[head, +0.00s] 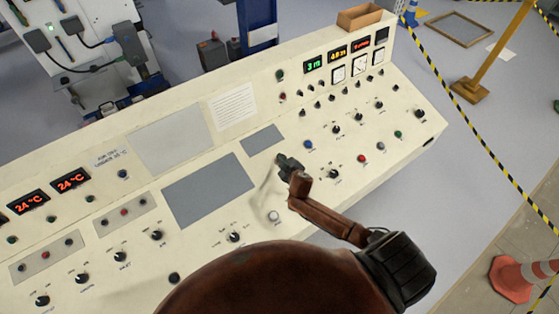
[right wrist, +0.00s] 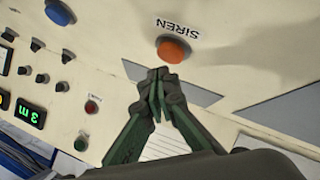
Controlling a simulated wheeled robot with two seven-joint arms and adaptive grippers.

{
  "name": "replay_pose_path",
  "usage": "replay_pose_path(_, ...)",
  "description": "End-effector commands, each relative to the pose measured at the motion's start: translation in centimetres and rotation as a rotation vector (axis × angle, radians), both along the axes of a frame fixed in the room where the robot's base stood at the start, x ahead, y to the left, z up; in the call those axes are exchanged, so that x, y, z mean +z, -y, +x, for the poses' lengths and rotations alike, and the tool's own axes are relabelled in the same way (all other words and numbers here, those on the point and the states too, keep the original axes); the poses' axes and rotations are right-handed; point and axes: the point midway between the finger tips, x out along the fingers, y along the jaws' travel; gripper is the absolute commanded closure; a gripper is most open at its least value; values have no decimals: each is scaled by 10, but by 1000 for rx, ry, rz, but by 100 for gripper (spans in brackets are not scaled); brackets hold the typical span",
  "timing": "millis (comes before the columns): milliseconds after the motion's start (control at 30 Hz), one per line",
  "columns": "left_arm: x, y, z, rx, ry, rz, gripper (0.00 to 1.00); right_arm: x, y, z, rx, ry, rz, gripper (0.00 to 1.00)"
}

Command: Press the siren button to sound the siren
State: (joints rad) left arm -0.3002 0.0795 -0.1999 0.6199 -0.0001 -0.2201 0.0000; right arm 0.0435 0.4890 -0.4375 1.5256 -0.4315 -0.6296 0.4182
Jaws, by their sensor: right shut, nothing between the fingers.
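The siren button is a round orange button (right wrist: 174,49) in the right wrist view, with the word SIREN printed beside it, upside down in this view. I cannot make out the button in the head view, where my gripper and arm cover part of the panel. My right gripper (right wrist: 158,84) is shut and empty, its fingertips just below the button in the wrist view. I cannot tell whether they touch it. In the head view the right gripper (head: 287,165) is over the middle of the cream control console (head: 340,205). My left gripper is not in view.
A blue button (head: 308,144) and several black knobs, such as one (head: 333,174), surround the gripper. A grey panel (head: 210,188) lies to the left. Lit displays, such as a green one (head: 314,64), stand at the back.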

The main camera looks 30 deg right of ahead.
Motion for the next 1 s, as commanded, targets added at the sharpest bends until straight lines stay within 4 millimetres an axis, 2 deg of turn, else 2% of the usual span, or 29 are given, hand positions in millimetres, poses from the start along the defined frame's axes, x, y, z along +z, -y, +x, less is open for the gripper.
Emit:
replay_pose_path(600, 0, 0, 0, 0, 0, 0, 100, 0, 0, 0, 0, 0, 0, 100)
replay_pose_path(1000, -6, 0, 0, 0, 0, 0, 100, -9, 0, 2, 1, 0, -1, 100)
